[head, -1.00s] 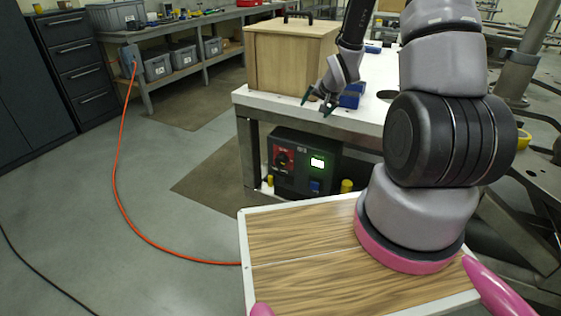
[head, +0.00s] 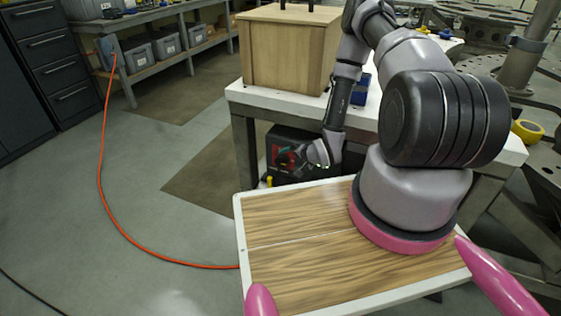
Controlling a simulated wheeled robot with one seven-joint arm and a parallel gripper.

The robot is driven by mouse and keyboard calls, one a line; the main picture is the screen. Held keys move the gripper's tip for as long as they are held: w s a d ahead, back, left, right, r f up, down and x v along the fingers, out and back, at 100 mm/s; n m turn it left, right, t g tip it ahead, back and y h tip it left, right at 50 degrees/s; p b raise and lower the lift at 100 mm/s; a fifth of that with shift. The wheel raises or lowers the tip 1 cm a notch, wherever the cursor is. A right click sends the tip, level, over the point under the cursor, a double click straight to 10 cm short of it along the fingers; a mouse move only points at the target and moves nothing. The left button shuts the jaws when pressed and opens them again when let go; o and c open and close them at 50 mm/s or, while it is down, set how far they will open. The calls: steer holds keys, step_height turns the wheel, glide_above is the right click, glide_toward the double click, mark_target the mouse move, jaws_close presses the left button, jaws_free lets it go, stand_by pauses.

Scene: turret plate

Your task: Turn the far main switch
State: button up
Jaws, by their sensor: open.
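The main switch (head: 275,153) is a red panel with a dark knob on the front of a black control box (head: 283,134). The box sits low under the white-topped table. My gripper (head: 287,158) is open in front of the switch side of the box, with its fingertips pointing left. The fingers overlap the knob, so I cannot tell whether they touch it or are around it. My wrist and forearm hide the display and most of the box's right part.
The white table (head: 240,97) overhangs the box and carries a wooden crate (head: 285,55) and a blue object (head: 360,92). A yellow post (head: 269,181) stands by the box. An orange cable (head: 104,190) lies on the open floor at left.

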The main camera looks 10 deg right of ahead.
mark_target(283, 161)
steer(key=x, duration=0.8)
steer(key=shift+w+f, duration=0.2)
steer(key=c, duration=1.3)
